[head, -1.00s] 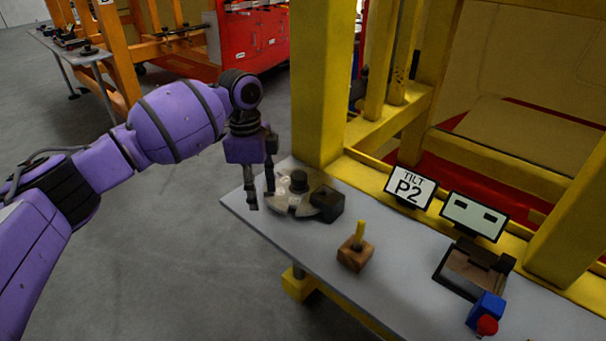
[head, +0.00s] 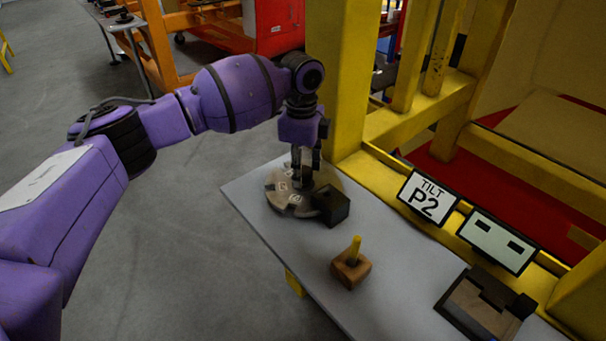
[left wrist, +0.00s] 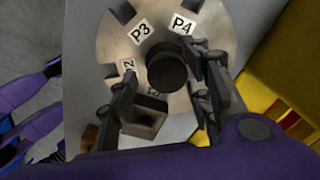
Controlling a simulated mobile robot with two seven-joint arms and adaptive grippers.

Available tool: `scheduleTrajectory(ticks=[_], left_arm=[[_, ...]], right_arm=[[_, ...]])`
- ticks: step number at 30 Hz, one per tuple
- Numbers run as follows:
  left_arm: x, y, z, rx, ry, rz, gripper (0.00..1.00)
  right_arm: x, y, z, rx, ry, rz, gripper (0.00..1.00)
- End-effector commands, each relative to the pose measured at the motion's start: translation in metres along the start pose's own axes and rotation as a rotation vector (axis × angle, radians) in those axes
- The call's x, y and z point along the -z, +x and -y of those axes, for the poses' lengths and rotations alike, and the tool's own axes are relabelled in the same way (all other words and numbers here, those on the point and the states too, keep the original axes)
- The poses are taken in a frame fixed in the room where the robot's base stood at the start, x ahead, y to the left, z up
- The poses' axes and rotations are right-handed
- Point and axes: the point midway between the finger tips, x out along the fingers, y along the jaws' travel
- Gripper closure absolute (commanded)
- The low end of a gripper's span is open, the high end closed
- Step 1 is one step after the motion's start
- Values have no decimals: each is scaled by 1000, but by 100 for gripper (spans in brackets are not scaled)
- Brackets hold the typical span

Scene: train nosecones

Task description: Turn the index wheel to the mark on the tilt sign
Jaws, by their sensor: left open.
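The index wheel (head: 283,194) is a round metal disc with notches, lying at the far left end of the grey table. In the left wrist view the wheel (left wrist: 112,42) shows labels P3 and P4 on its upper side, P2 at left and a partly hidden label by the dark block. A black round knob (left wrist: 167,71) stands at its centre. My left gripper (head: 306,181) points down over the wheel, open, its fingers on either side of the knob; contact cannot be told. The dark block (head: 331,205) sits at the wheel's near right edge. The tilt sign (head: 428,196) reads P2. My right gripper is not in view.
A wooden block with a yellow lever (head: 351,266) stands nearer on the table (head: 292,249). A sign with two dark slots (head: 497,241) and a dark-framed box (head: 484,305) are at right. A yellow post (head: 341,75) rises close behind the gripper.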

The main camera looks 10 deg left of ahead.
Motion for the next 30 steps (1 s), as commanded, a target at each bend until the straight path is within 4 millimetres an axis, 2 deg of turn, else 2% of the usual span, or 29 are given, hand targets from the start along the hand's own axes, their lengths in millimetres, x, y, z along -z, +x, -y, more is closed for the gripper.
scheduleTrajectory(ticks=[3, 6, 15, 26, 30], left_arm=[[0, 15, 0, -1, 0, 1, 54], [0, 22, 0, 1, -1, 0, 54], [0, 25, 0, 2, -1, 0, 54], [0, 25, 0, -1, 0, 0, 100], [0, 26, -1, -3, 0, 1, 100]], right_arm=[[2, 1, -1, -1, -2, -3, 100], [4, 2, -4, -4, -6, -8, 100], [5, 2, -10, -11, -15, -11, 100], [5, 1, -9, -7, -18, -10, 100], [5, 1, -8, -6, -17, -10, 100]])
